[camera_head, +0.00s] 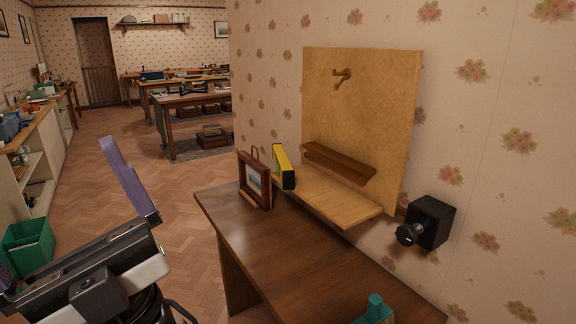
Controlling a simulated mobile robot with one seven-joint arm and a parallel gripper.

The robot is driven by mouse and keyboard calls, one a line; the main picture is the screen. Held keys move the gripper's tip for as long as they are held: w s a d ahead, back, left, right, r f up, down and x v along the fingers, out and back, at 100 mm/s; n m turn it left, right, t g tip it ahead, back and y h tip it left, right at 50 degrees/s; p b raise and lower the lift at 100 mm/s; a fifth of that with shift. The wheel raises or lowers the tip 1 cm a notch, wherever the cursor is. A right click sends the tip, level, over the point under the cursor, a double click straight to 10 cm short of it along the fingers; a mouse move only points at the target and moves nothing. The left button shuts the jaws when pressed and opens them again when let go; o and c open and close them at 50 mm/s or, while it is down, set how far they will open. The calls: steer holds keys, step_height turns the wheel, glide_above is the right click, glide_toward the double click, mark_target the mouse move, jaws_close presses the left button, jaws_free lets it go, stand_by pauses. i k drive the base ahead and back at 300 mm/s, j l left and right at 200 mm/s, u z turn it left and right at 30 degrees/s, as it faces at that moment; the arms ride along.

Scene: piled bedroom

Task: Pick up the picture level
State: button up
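A yellow block-like thing with black on its side and end (283,166), which looks like the picture level, stands at the back of the brown desk (290,245). It is beside a small framed picture (255,181), close to the left end of a light wooden ledge. My gripper (58,205) is at the lower left, over the floor and well apart from the desk. One purple finger points up and a bit of purple shows at the left picture edge, so the fingers look wide apart. Nothing shows between them.
A wooden wall board (362,110) with a hook and dark shelf rises behind the desk. A black box with a knob (430,222) is right of it. A teal thing (374,309) sits at the desk's near edge. The desk's middle is clear. A green bin (30,247) stands left.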

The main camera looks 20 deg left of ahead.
mark_target(286, 173)
steer(key=i+j, duration=0.1)
steer(key=j, duration=0.25)
steer(key=i+j, duration=0.15)
steer(key=j, duration=0.2)
steer(key=i+j, duration=0.1)
steer(key=j, duration=0.25)
steer(key=i+j, duration=0.15)
steer(key=j, duration=0.2)
steer(key=i+j, duration=0.1)
steer(key=j, duration=0.25)
steer(key=i, duration=0.45)
steer(key=u, duration=0.05)
